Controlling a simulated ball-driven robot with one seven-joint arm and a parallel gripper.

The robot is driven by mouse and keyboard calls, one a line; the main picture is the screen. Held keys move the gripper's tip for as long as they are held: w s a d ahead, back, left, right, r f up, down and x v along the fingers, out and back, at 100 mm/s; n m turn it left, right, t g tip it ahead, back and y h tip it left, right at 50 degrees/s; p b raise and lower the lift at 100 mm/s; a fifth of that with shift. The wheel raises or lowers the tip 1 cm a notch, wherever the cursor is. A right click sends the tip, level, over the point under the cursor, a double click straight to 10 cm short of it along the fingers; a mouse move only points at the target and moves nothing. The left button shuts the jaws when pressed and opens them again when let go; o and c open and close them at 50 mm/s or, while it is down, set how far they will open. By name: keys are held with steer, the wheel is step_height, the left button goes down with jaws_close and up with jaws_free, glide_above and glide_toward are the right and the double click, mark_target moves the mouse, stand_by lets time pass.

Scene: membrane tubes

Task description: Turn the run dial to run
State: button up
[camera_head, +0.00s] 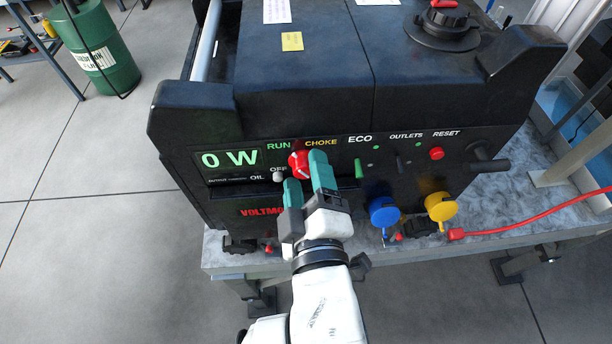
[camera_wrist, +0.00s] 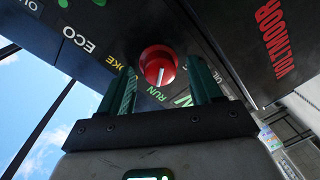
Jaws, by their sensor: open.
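The run dial (camera_head: 298,161) is a round red knob on the front panel of the black generator (camera_head: 300,75). The labels OFF, RUN and CHOKE surround it. In the wrist view the dial (camera_wrist: 157,62) has a white pointer line, which appears to point toward the RUN label (camera_wrist: 152,93); its exact alignment is hard to tell. My gripper (camera_head: 305,170) is open in front of the dial. In the wrist view its two green fingers (camera_wrist: 160,76) lie on either side of the dial. Whether they reach around it or touch it cannot be told. My right finger partly covers the dial in the head view.
The 0 W display (camera_head: 229,160) is left of the dial. A blue outlet cover (camera_head: 383,212), a yellow one (camera_head: 440,206) and a red reset button (camera_head: 437,153) are to the right. A black handle (camera_head: 490,163) juts out at far right.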

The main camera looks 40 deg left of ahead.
steer(key=shift+s+d, duration=0.1)
steer(key=f+b+v, duration=0.1)
steer(key=b+v, duration=0.1)
steer(key=v, duration=0.8)
steer(key=shift+s+d+r, duration=0.2)
steer(key=shift+d+r, duration=0.05)
steer(key=shift+r, duration=0.2)
steer(key=w+d+f+m+g+h, duration=0.1)
steer(key=w+d+f+m+h, duration=0.4)
steer(key=d+f, duration=0.45)
steer(key=w+d+f+m+g+h, duration=0.1)
steer(key=w+d+f+m+h, duration=0.1)
steer(key=d+f+m+h, duration=0.6)
steer(key=s+d+f+m+g, duration=0.3)
steer(key=s+d+f+m, duration=0.1)
steer(key=d, duration=0.6)
steer(key=s+d+f+m+g, duration=0.4)
steer(key=s+d, duration=0.4)
steer(key=d, duration=0.3)
step_height(320, 180, down, 3)
steer(key=shift+r+m+h, duration=0.2)
steer(key=shift+m+h, duration=0.1)
steer(key=shift+m, duration=0.4)
steer(key=shift+d, duration=0.1)
